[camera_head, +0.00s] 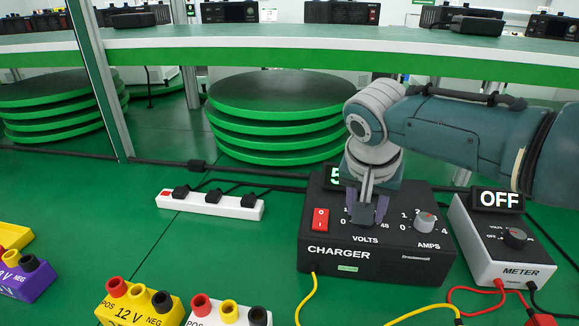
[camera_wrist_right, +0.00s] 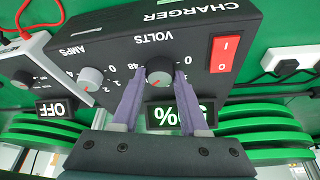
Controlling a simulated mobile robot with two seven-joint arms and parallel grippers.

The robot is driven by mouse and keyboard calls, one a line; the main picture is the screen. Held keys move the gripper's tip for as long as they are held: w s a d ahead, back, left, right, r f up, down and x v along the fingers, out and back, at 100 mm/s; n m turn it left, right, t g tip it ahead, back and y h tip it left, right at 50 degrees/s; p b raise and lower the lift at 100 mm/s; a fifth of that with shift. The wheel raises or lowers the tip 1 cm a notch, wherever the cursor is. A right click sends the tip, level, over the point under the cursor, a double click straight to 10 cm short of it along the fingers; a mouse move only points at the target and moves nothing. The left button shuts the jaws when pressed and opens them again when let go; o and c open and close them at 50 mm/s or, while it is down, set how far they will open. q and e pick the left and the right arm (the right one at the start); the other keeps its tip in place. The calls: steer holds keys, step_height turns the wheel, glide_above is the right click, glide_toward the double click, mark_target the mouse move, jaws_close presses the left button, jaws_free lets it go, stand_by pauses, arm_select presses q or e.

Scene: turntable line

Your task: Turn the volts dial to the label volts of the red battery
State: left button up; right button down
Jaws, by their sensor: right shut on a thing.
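The black charger (camera_head: 395,262) stands on the green table at right in the head view. Its volts dial (camera_wrist_right: 160,68) shows in the wrist view as a dark grey knob with a light face. My right gripper (camera_head: 367,207) reaches down to the charger, its purple fingers closed on either side of that dial. The gripper hides most of the dial and part of its scale in the head view, so I cannot read the setting. No red battery is visible. My left gripper is not in view.
The amps dial (camera_head: 424,221) and red switch (camera_head: 321,219) flank the volts dial. The meter (camera_head: 510,262) reads OFF. A yellow 12 V battery (camera_head: 138,305), a purple battery (camera_head: 30,283) and a white battery (camera_head: 230,318) stand in front. A white power strip (camera_head: 212,205) lies behind.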

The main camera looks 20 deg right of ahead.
steer(key=shift+c, duration=2.2)
jaws_free()
steer(key=p+v, duration=0.4)
steer(key=v, duration=0.6)
steer(key=shift+f+p, duration=0.1)
steer(key=shift+p, duration=0.2)
